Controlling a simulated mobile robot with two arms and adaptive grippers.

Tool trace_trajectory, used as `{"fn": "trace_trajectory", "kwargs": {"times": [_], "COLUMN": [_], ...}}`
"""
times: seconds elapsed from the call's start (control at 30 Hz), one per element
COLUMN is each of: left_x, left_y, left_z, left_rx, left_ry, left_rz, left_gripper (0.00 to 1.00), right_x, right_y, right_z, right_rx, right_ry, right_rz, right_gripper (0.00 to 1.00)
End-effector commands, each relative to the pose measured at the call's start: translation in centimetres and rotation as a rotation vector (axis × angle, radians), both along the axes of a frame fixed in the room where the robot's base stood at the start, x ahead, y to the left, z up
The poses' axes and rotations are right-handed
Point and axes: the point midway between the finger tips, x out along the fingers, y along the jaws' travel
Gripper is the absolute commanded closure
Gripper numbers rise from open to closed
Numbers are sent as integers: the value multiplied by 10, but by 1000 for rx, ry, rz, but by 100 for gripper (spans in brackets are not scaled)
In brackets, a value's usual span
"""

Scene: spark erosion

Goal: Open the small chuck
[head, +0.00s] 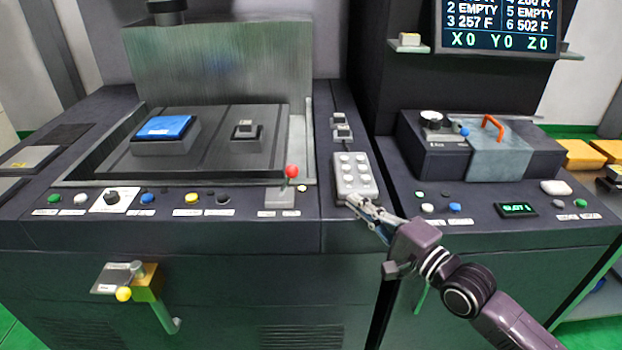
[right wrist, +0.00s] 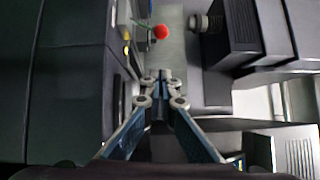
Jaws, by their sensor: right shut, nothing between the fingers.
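Whether either is open or shut is too small to tell. My right gripper (head: 356,202) is shut and empty. It is at the front edge of a grey button pad (head: 355,172), to the right of the tank and apart from the small block. Its closed fingertips show in the right wrist view (right wrist: 160,80). My left gripper is not in view.
A red ball-topped lever (head: 292,171) stands at the tank's front right corner; it also shows in the right wrist view (right wrist: 160,31). A row of knobs and buttons lines the front panel. A bracket with a yellow ball (head: 124,294) juts from the front. A box with an orange handle (head: 493,124) stands right.

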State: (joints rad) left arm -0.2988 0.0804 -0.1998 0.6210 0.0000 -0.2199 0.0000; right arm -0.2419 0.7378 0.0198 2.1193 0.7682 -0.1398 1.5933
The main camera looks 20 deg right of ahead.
Motion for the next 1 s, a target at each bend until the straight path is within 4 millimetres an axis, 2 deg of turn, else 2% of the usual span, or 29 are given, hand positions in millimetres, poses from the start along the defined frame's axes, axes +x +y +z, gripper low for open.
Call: {"fn": "trace_trajectory", "kwargs": {"times": [0.27,0.77,1.0], "left_x": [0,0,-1], "left_y": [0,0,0], "left_z": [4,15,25], "left_rx": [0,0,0], "left_ry": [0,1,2], "left_rz": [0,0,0], "left_gripper": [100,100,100], "right_x": [22,96,106], "right_y": [8,35,64], "right_z": [3,6,8], "right_rx": [1,-2,1], "right_ry": [-3,-2,0], "right_rz": [-1,-1,0], "right_gripper": [100,100,100]}}
